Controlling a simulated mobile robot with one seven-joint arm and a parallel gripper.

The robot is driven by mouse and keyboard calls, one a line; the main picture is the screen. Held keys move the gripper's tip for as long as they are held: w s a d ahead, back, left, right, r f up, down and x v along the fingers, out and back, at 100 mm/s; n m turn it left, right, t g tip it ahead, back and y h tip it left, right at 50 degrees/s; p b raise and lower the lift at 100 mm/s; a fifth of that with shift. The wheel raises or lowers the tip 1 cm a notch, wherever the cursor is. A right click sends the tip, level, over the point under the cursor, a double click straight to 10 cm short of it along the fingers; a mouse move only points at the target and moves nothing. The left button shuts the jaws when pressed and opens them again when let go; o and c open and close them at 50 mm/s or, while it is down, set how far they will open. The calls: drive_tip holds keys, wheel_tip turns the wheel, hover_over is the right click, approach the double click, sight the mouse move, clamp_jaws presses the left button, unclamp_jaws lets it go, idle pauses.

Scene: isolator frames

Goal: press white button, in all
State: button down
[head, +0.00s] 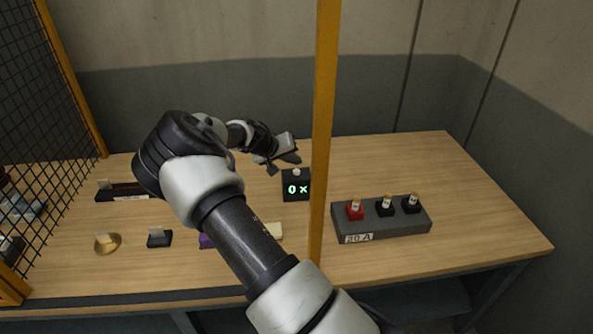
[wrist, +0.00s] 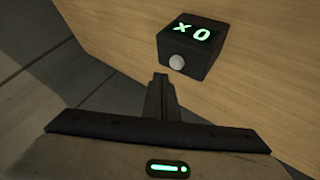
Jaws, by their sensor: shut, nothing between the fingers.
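In the wrist view the black box (wrist: 190,46) is near the top, with the round white button (wrist: 177,62) on the face towards my fingers. My gripper (head: 294,158) is behind the box in the head view. Its fingers are shut and empty, and in the wrist view their tips (wrist: 161,78) lie just below and left of the button, apart from it in the picture.
A yellow post (head: 322,130) stands just right of the box. A grey block (head: 385,222) with red and black fuse-like pieces, labelled 30 A, stands farther right. Several small items lie at the left, including a dark block (head: 159,239) and a round brass piece (head: 107,243).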

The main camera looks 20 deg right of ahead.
wheel_tip(320, 180, up, 4)
drive_tip(key=shift+r+p, duration=0.1)
drive_tip(key=shift+p, duration=0.55)
idle(0.4)
